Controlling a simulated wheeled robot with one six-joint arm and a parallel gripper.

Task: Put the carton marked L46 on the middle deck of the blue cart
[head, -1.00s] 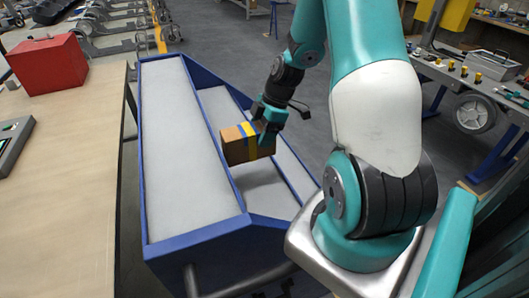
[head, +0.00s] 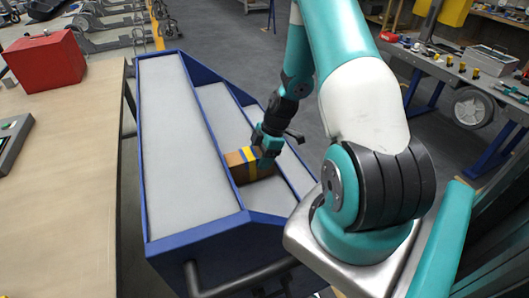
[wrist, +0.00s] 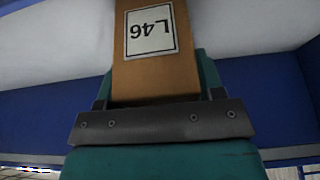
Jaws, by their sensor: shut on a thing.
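The carton marked L46 (head: 240,169) is a brown box with a yellow and a blue band. My gripper (head: 262,154) is shut on it. In the wrist view the carton (wrist: 153,75) shows its white L46 label upside down, held at the jaws (wrist: 160,122). The blue cart (head: 188,240) has stepped grey decks. The carton is at the middle deck (head: 219,112), toward its near end. I cannot tell whether its underside touches the deck. The carton's right side is partly hidden by my gripper.
The higher, wide top deck (head: 180,140) lies left of the carton and is empty. A wooden table (head: 70,190) with a red box (head: 45,66) stands left of the cart. A workbench with tools (head: 455,70) is at the right. The far part of the middle deck is clear.

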